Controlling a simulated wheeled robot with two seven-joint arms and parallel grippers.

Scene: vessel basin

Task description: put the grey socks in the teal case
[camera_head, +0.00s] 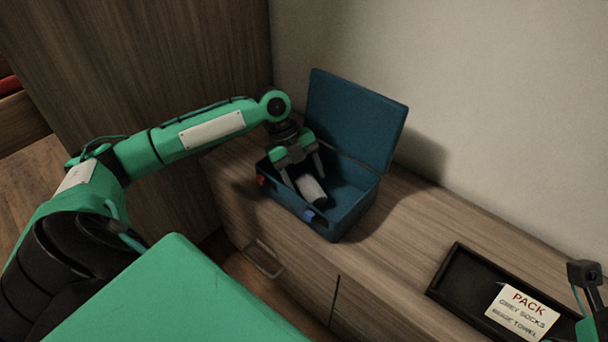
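The teal case (351,218) stands on the wooden cabinet top with its lid (357,118) raised at the back. The grey socks (311,189), a pale grey roll, are inside the case, towards its front left. My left gripper (304,174) reaches down into the case over the socks. Its two fingers are spread apart, with the socks just below and between the tips, and it looks open. Part of my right gripper (586,274) shows at the right edge; its fingers cannot be made out clearly.
A dark tray (455,273) lies on the cabinet at the lower right, with a card (522,312) reading "PACK grey socks, beige towel". A red piece (261,181) and a blue piece (309,216) show at the case's front. The cabinet top between case and tray is clear.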

